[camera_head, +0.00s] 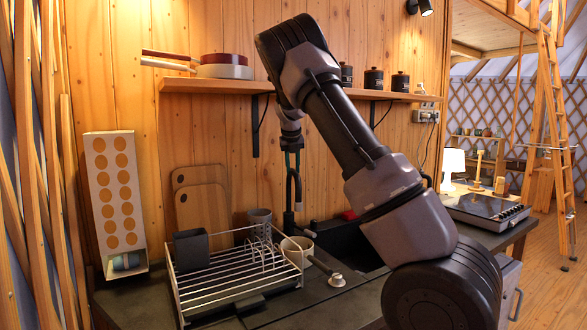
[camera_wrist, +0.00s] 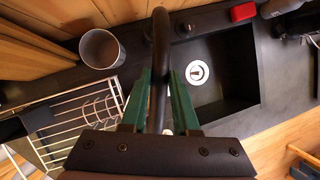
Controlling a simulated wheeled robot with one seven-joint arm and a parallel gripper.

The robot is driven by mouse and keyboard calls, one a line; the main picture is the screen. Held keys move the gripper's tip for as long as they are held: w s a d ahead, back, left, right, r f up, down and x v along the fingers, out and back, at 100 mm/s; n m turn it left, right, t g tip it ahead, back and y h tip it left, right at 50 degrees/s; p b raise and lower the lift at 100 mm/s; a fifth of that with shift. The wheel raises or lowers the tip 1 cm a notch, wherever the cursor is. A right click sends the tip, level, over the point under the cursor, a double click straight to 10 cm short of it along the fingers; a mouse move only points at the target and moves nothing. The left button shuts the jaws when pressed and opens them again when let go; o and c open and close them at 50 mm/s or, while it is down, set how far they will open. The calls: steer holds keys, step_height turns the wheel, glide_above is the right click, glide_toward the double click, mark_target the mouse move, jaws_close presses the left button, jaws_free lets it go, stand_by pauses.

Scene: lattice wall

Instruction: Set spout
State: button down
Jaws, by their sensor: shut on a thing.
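The black faucet spout (camera_head: 297,190) rises in a hooked curve at the back of the counter, beside the sink. In the wrist view the spout (camera_wrist: 160,45) runs up the middle of the picture, between the green fingers. My gripper (camera_wrist: 160,95) is shut on the spout; its fingers (camera_head: 291,163) reach it from above in the head view. The black sink basin (camera_wrist: 235,62) with a round pale drain lies to the right of the spout. In the head view my arm hides part of the basin.
A wooden shelf (camera_head: 205,86) is close above. A red item (camera_wrist: 243,12) sits behind the basin.

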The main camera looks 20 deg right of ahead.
steer(key=shift+a, duration=0.15)
steer(key=c, duration=0.7)
jaws_free()
steer(key=v, duration=0.7)
steer(key=shift+s+r, duration=0.15)
steer(key=shift+r, duration=0.1)
